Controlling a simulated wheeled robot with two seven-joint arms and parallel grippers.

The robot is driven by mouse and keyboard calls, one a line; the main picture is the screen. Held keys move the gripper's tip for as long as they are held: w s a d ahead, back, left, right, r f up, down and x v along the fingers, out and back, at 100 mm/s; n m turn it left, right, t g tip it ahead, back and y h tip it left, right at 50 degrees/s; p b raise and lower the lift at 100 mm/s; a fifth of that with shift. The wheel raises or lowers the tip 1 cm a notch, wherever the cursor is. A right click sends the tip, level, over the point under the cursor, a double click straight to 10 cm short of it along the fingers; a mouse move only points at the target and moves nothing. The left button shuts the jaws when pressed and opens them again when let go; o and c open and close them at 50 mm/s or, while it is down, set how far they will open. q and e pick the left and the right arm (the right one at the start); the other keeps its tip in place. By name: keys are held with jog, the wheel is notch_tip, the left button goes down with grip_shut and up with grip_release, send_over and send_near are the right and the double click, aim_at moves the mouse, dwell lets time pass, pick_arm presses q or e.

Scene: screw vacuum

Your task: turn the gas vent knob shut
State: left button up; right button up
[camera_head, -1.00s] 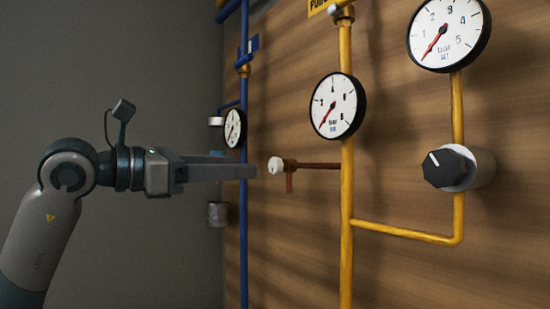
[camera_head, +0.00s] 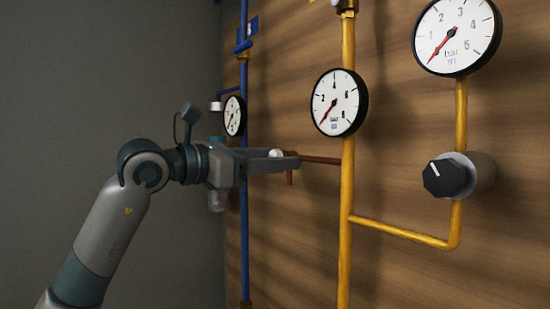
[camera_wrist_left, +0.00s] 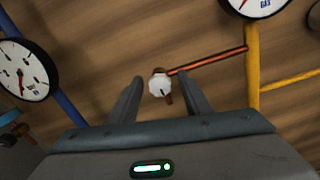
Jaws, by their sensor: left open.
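The gas vent knob is a small white knob (camera_wrist_left: 160,84) with a dark mark, on the end of a thin copper pipe (camera_head: 322,160) that branches left from the yellow pipe. In the head view the knob (camera_head: 276,153) is partly hidden by my left gripper (camera_head: 285,161). In the left wrist view the left gripper (camera_wrist_left: 160,92) is open, with one finger on each side of the knob. Gaps show between the knob and both fingers there. My right gripper is not in view.
A yellow pipe (camera_head: 347,210) and a blue pipe (camera_head: 244,230) run up the wooden wall (camera_head: 295,245). Round gauges (camera_head: 339,102) stand out from it. A black knob (camera_head: 446,177) is at the right.

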pick_arm(q)
jog(key=c, duration=1)
jog(key=shift+c, duration=0.2)
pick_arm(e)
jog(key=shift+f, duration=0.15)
